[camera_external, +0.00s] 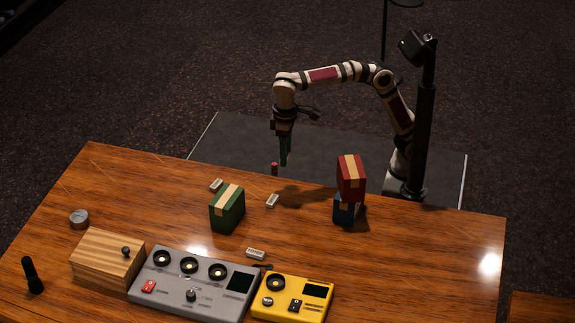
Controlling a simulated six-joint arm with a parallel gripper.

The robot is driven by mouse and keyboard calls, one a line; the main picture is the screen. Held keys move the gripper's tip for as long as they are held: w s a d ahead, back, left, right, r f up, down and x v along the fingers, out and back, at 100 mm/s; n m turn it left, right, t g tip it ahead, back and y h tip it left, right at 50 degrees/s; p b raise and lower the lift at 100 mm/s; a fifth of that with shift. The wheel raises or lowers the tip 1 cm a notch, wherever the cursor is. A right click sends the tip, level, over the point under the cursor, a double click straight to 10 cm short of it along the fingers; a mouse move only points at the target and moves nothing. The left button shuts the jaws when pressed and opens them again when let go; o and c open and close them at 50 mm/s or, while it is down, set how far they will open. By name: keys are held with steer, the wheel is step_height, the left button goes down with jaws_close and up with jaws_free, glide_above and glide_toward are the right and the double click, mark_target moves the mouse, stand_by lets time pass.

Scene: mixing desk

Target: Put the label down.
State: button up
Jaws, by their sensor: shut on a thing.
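My gripper (283,160) points down above the far edge of the wooden desk, shut on the label. The held label is too small and dark to make out between the fingers. A small red piece (274,169) shows just left of the fingertips; I cannot tell whether it touches them. Small white label-like blocks lie on the desk: one (216,185) left of the gripper, one (272,201) below it in the picture, and one (256,253) near the consoles.
A green box (228,209) stands mid-desk. A red box (351,177) sits on a blue box (347,211) at right. A wooden box (108,260), grey console (193,283) and yellow console (292,297) line the front. The desk's right side (430,255) is clear.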

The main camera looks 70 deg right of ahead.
steer(key=s+a, duration=0.9)
steer(key=a, duration=0.1)
steer(key=n, duration=0.1)
glide_above(351, 248)
step_height(351, 248, down, 10)
steer(key=shift+a+f, duration=0.1)
steer(key=shift+f, duration=0.1)
steer(key=shift+f, duration=0.15)
steer(key=o, duration=1.3)
